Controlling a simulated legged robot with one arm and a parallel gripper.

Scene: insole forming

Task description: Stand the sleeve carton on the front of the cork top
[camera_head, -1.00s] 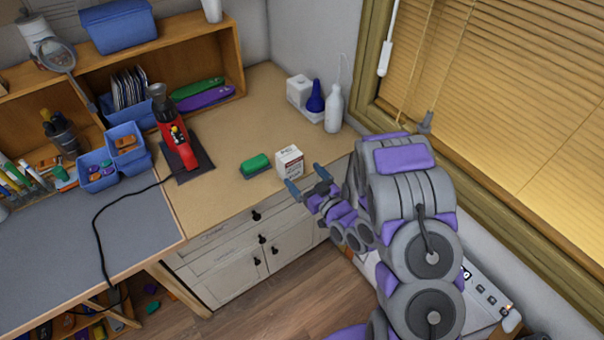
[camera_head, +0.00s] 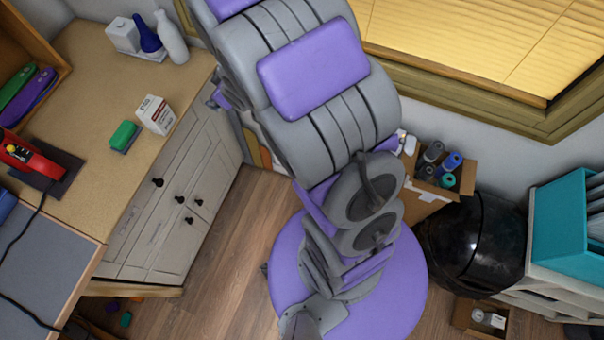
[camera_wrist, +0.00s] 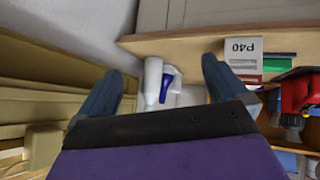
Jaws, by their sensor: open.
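The sleeve carton (camera_head: 155,115) is a small white box with red and dark print. It stands upright on the tan cork top (camera_head: 91,88), close to its front edge and beside a green block. In the wrist view the carton (camera_wrist: 242,62) shows "P40" upside down, just beyond the right finger. My gripper (camera_wrist: 162,68) is open, with two blue-grey fingers wide apart and nothing between them. The carton is outside the fingers.
The green block (camera_head: 124,136) lies close to the carton. A white bottle (camera_head: 171,38) and a blue bulb (camera_head: 147,36) stand at the back. A red tool (camera_head: 30,157) sits at the left. Drawers and doors (camera_head: 176,200) form the front. A cardboard box (camera_head: 436,180) and black bin (camera_head: 476,240) stand right.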

